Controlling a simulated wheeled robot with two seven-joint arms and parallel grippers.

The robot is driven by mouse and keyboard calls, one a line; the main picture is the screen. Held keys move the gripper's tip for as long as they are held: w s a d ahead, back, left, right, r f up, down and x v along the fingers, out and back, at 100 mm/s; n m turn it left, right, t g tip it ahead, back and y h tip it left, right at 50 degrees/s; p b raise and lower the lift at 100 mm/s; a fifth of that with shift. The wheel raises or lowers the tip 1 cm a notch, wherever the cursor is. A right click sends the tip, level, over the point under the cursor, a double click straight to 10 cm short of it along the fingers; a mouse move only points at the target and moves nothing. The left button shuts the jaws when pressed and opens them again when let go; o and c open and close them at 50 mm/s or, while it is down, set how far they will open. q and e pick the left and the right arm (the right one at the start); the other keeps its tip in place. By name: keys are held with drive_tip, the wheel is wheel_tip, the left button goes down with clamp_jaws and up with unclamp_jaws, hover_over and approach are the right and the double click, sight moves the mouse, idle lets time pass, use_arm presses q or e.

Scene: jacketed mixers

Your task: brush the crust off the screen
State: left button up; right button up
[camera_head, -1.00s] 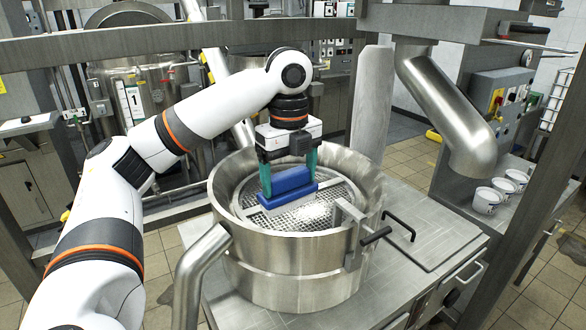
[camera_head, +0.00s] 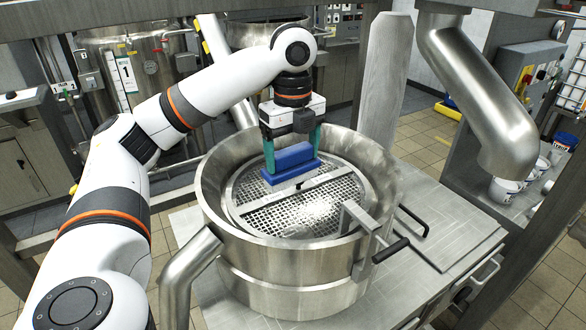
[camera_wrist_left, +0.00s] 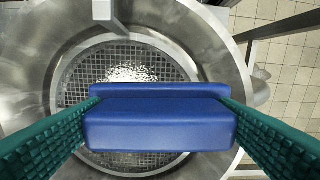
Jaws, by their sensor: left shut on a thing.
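A round steel sieve housing (camera_head: 290,255) stands on the metal bench, with a perforated screen (camera_head: 265,218) inside it. A pale, whitish crust patch (camera_head: 318,211) lies on the screen, right of its middle; it also shows in the left wrist view (camera_wrist_left: 130,73). My left gripper (camera_head: 291,151) is shut on a blue brush (camera_head: 291,165), its teal fingers at the two ends. In the left wrist view the brush (camera_wrist_left: 160,128) covers part of the screen (camera_wrist_left: 85,85). The brush is over the far part of the screen; I cannot tell whether it touches. My right gripper is not in view.
A crossbar spans the screen, and a bracket with a black handle (camera_head: 390,250) sits at the housing's near right rim. A steel pipe (camera_head: 480,95) hangs at the right, near white tubs (camera_head: 503,190). The bench top (camera_head: 440,220) right of the housing is mostly clear.

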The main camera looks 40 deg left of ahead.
sight(293, 179)
use_arm(q)
drive_tip(key=shift+s+d+f, duration=0.25)
drive_tip(key=shift+f, duration=0.6)
drive_tip(key=f, duration=0.3)
drive_tip(key=shift+w+a+f, duration=0.1)
drive_tip(key=shift+w+a, duration=0.3)
drive_tip(key=shift+s+d+f, duration=0.15)
drive_tip(key=shift+s+f, duration=0.05)
drive_tip(key=shift+f, duration=0.65)
drive_tip(key=shift+w+f, duration=0.1)
drive_tip(key=shift+f, duration=2)
drive_tip(key=shift+f, duration=0.95)
